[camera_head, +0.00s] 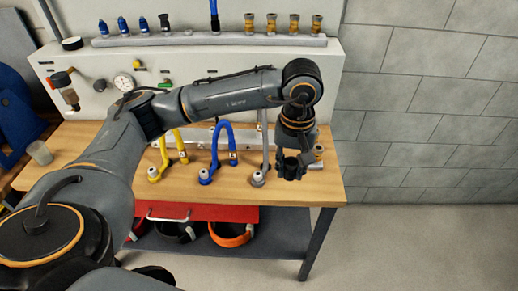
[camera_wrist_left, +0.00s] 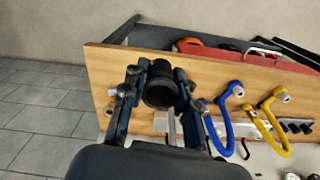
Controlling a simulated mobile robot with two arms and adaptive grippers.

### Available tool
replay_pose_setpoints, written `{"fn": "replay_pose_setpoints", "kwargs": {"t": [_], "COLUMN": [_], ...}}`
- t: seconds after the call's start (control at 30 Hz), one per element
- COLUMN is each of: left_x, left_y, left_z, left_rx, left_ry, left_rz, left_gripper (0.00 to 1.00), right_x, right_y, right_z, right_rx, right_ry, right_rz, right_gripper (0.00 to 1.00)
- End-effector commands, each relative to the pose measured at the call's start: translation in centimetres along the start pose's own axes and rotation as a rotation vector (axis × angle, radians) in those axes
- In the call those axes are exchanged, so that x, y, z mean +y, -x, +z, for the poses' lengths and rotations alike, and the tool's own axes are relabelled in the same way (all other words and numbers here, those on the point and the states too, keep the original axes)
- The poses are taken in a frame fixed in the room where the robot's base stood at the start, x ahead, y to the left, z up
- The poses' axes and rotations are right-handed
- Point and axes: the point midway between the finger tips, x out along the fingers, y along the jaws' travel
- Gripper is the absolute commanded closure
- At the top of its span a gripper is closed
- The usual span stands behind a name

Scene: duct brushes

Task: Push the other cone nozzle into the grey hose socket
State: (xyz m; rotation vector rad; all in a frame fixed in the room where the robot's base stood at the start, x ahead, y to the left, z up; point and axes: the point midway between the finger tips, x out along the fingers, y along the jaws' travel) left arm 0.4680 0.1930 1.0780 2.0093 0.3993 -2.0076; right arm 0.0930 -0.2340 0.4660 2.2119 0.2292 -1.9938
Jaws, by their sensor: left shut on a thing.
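My left gripper (camera_head: 292,168) is shut on a black, round, open-ended piece, which looks like a cone nozzle (camera_wrist_left: 160,86). In the left wrist view it sits between both fingers, its dark opening facing the camera. In the head view the gripper hangs over the right end of the bench, just right of the grey hose (camera_head: 265,150). The grey hose socket (camera_head: 257,179) points up at the bench front and looks empty. In the wrist view the gripper and nozzle partly hide the grey hose (camera_wrist_left: 172,132). Another black nozzle (camera_head: 165,22) stands on the top rail. My right gripper is out of view.
The blue hose (camera_head: 222,127) and yellow hose (camera_head: 182,140) stand to the left of the grey one. A brass-coloured fitting (camera_head: 319,151) lies right behind the gripper. Blue nozzles (camera_head: 122,27) and brass fittings (camera_head: 294,23) stand on the top rail. The bench's right edge is close.

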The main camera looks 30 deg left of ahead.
Motion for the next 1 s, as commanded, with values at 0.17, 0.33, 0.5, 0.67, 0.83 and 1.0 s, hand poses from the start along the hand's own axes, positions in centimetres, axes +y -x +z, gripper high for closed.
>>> {"fn": "replay_pose_setpoints", "kwargs": {"t": [0.17, 0.33, 0.5, 0.67, 0.83, 1.0], "left_x": [-0.4, -0.9, -1.6, -2.4, -3.5, -4.6], "left_y": [-0.3, -0.8, -1.4, -2.0, -2.8, -3.6], "left_z": [-1.4, -2.7, -4.0, -5.2, -6.4, -7.5], "left_rx": [-0.002, -0.001, 0.000, 0.001, 0.004, 0.006], "left_ry": [0.524, 1.044, 1.566, 2.058, 2.582, 3.105], "left_rz": [-0.001, -0.001, -0.001, -0.001, -0.003, -0.004], "left_gripper": [1.00, 1.00, 1.00, 1.00, 1.00, 1.00], "right_x": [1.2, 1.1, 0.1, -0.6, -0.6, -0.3], "right_y": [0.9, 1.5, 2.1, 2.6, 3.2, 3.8], "right_z": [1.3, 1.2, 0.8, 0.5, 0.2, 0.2], "right_rx": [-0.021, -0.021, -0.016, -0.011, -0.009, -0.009], "right_ry": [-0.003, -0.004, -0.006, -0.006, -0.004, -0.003], "right_rz": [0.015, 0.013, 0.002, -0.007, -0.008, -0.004], "right_gripper": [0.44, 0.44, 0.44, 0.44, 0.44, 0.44]}}
